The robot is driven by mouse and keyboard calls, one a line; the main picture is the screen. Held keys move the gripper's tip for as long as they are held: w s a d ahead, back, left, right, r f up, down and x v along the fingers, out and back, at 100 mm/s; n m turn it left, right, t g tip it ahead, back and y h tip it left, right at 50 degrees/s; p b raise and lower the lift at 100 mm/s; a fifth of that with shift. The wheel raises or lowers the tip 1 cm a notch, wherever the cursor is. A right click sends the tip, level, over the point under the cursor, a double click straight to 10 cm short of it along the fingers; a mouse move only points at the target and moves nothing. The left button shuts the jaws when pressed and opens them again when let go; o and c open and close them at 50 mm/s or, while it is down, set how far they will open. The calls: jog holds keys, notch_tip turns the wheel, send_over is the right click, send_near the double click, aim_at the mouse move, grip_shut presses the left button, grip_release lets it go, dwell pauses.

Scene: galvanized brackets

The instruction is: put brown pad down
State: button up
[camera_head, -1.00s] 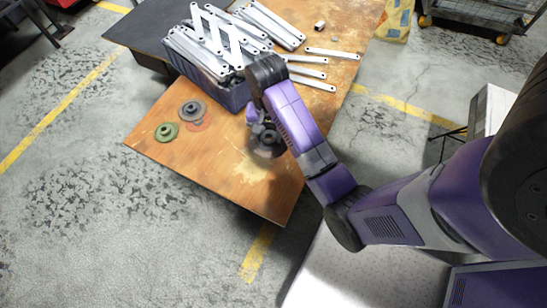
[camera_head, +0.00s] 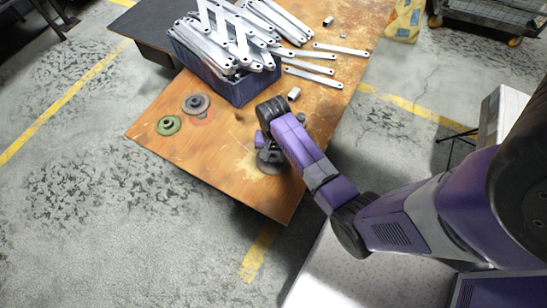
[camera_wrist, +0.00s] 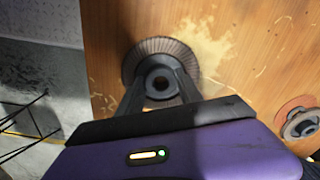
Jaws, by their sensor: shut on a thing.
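My gripper (camera_head: 268,147) is low over the near part of the wooden tabletop, pointing down. It is shut on a round, dark brown-grey pad (camera_head: 269,164) with a raised hub. In the wrist view the fingers (camera_wrist: 160,90) close on the pad's hub, and its ribbed rim (camera_wrist: 160,46) shows beyond them. The pad looks level and very close to the wood, but I cannot tell whether it touches. My arm hides part of it in the head view.
A green pad (camera_head: 168,125) and a grey pad (camera_head: 196,103) lie to the left, the grey one beside a reddish disc (camera_head: 204,119). A blue bin (camera_head: 240,91) full of metal brackets stands behind. Loose brackets (camera_head: 309,77) lie at the back right. Bare wood (camera_head: 220,150) is between.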

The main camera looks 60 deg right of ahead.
aim_at(273, 157)
jog(key=shift+f+b, duration=0.4)
jog(key=shift+f, duration=1.4)
jog(key=shift+f, duration=0.2)
jog(key=o, duration=1.2)
